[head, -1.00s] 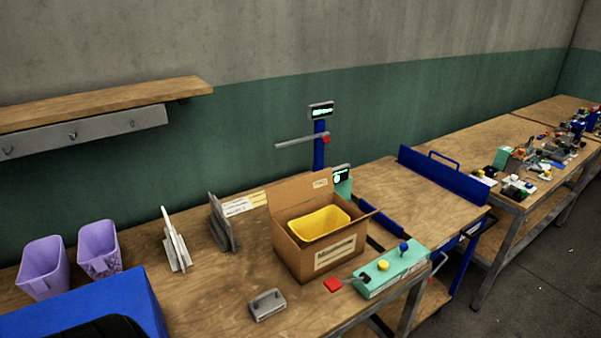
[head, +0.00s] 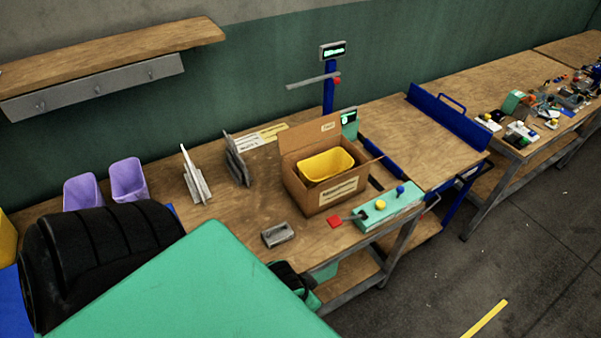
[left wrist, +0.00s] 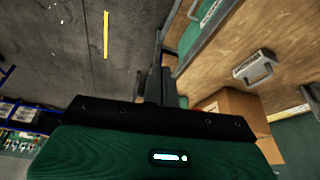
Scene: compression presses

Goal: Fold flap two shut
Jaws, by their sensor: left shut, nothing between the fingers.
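An open brown cardboard box (head: 312,199) stands on the wooden bench with a yellow bin (head: 326,166) inside it. Its back flap (head: 306,137) stands up and its right flap (head: 369,161) sticks outward. No number shows which flap is flap two. In the left wrist view, the box (left wrist: 236,106) is partly hidden behind my wrist housing. My left gripper (left wrist: 160,72) is shut and empty, apart from the box and near the bench's front edge. In the head view, my arm largely hides it. My right gripper is not in view.
A grey handled block (head: 278,234) lies in front of the box. A teal control box (head: 388,208) with knobs and a red paddle (head: 335,221) sits right of it. Grey upright plates (head: 236,160) and purple bins (head: 128,180) stand left. The floor in front is clear.

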